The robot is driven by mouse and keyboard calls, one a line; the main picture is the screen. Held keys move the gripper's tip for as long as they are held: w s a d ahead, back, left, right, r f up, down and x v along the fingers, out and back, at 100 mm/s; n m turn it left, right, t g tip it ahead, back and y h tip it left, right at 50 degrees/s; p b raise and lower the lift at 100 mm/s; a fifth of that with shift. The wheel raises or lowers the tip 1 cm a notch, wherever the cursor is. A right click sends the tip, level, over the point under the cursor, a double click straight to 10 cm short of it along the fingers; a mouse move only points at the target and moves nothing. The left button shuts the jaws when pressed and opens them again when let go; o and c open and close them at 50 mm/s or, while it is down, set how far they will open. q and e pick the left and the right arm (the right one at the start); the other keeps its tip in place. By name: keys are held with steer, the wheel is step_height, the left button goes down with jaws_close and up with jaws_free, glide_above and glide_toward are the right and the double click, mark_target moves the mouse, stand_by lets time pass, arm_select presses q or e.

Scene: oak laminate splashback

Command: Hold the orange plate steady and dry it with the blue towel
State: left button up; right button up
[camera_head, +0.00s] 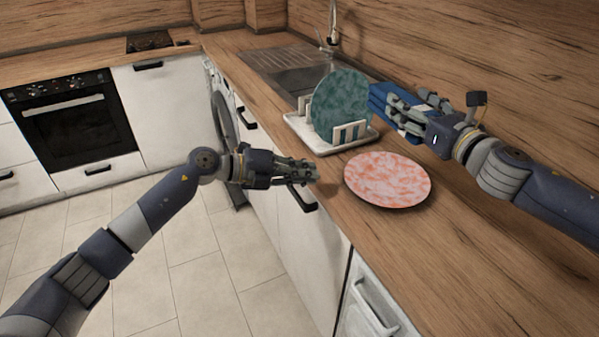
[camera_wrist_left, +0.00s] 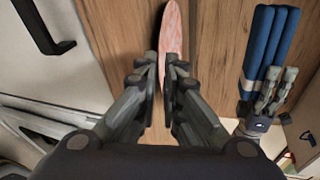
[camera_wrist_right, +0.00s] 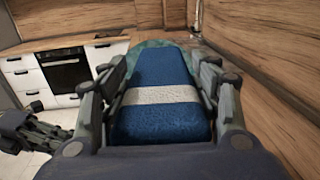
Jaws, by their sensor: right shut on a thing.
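The orange plate (camera_head: 388,180), mottled orange and white, is on the wooden counter near its front edge. In the left wrist view the plate (camera_wrist_left: 171,35) appears nearly edge-on, beyond and between the fingertips. My left gripper (camera_head: 314,172) is open, just left of the plate, with a small gap to its rim in the head view. My right gripper (camera_head: 402,112) is shut on the folded blue towel (camera_head: 378,92), behind the plate and above the counter. The towel (camera_wrist_right: 160,120) has a white stripe and fills the space between the right fingers. The right gripper partly hides it in the head view.
A white dish rack (camera_head: 300,133) holding a teal plate (camera_head: 341,106) stands behind the orange plate, close to the towel. The sink (camera_head: 300,80) lies beyond. A cabinet handle (camera_head: 302,197) is below my left gripper. The counter's right foreground is clear.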

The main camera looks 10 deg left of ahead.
arm_select(q)
steer(key=x, duration=1)
steer(key=shift+w+d+f, duration=0.1)
steer(key=shift+w+d, duration=0.1)
arm_select(e)
steer(key=shift+d, duration=0.1)
arm_select(q)
steer(key=shift+c, duration=0.2)
jaws_close()
arm_select(e)
glide_above(398, 188)
step_height(398, 188, down, 10)
steer(key=shift+d+h, duration=0.15)
steer(key=shift+h, duration=0.15)
steer(key=shift+w+f, duration=0.1)
steer(key=shift+f, duration=1.9)
steer(key=shift+c, duration=0.2)
steer(key=shift+f, duration=0.3)
steer(key=shift+f, duration=0.4)
